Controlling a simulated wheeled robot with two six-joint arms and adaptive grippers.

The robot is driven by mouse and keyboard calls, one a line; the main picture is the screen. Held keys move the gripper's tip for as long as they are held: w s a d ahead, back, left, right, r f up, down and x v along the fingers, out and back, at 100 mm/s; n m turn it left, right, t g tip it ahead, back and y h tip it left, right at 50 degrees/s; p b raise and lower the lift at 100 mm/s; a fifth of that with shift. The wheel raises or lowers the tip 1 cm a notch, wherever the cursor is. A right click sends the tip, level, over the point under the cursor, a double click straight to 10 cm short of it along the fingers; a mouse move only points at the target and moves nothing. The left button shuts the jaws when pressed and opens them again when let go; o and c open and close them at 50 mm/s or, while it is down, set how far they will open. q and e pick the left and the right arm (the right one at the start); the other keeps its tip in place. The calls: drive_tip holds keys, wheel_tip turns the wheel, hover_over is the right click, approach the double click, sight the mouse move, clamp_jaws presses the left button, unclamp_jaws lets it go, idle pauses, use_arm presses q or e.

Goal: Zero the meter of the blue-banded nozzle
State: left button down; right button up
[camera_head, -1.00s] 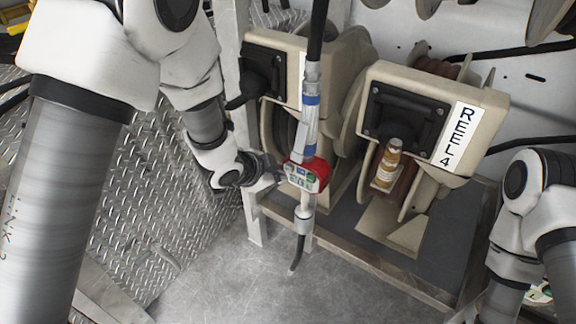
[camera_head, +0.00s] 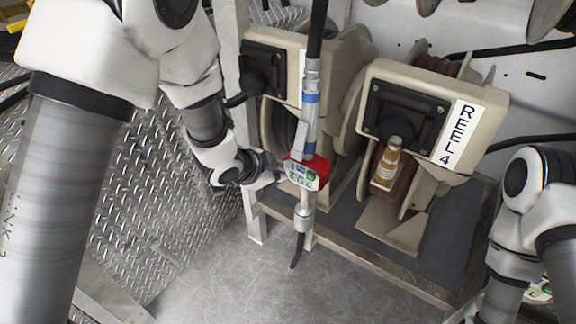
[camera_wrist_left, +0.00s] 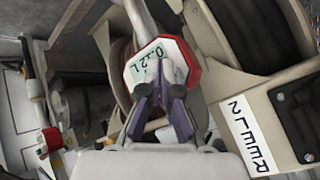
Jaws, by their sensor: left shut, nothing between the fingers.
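The blue-banded nozzle (camera_head: 311,98) hangs upright in the middle of the head view, spout down. Its meter (camera_head: 308,177) has a red housing, a pale display and small coloured buttons. In the left wrist view the meter (camera_wrist_left: 147,67) faces me and its display seems to read about 0.2 L; the fingers cover its lower part. My left gripper (camera_head: 277,176) is shut and empty at the left side of the meter. Its dark fingertips (camera_wrist_left: 161,84) overlap the meter face; I cannot tell whether they touch it. My right gripper is out of view.
A REEL 2 label (camera_wrist_left: 254,134) and another red-and-white nozzle (camera_wrist_left: 51,141) show in the wrist view. The floor (camera_head: 225,280) in front is clear.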

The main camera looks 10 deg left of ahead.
use_arm(q)
drive_tip(key=shift+w+d+p, duration=0.15)
drive_tip(key=shift+w+p, duration=0.2)
drive_tip(key=shift+w+d+p, duration=0.2)
drive_tip(key=shift+w+p, duration=0.25)
drive_tip(key=shift+w, duration=0.15)
idle(0.8)
idle(0.3)
drive_tip(key=shift+s+a+b, duration=0.2)
drive_tip(key=shift+s, duration=0.3)
drive_tip(key=shift+s+a+b, duration=0.15)
drive_tip(key=shift+s, duration=0.35)
